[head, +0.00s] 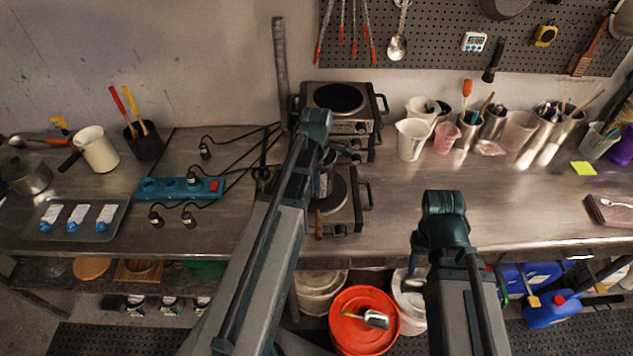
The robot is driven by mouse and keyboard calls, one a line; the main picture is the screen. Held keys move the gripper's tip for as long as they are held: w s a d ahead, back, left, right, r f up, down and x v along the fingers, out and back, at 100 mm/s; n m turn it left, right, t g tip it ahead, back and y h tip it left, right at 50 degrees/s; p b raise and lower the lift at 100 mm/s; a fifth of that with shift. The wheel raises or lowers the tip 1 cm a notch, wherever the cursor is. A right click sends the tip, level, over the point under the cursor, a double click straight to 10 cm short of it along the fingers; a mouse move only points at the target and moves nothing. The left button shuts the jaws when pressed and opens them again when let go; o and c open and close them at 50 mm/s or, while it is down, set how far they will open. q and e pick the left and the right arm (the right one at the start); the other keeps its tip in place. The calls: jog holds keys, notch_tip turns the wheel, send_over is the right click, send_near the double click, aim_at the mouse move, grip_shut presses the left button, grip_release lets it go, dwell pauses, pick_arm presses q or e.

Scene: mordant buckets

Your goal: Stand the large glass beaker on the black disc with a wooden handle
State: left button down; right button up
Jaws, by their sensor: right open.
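A black disc (336,190) lies on top of the front hot plate in the middle of the bench. A brown wooden handle (319,224) shows at its front left. A glassy vessel that may be the large beaker (322,184) shows at the disc's left side, largely hidden by my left arm. I cannot tell whether it stands on the disc or is held. My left gripper (334,160) is above this spot, mostly hidden behind its own arm; its jaws are unclear. My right gripper (414,282) is open, low in front of the bench edge, with nothing seen in it.
A second hot plate (340,98) stands raised behind. White jugs (411,140) and steel pots of tools stand at the back right. A teal power strip (180,188) with cables lies left. The bench right of the front hot plate is clear. A red bucket (364,335) stands below.

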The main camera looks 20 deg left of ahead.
pick_arm(q)
jog(key=shift+f, duration=0.2)
dwell(0.3)
jog(key=c, duration=1)
grip_release()
notch_tip(320, 180, up, 14)
jog(key=p, duration=1.3)
jog(key=shift+f, duration=0.1)
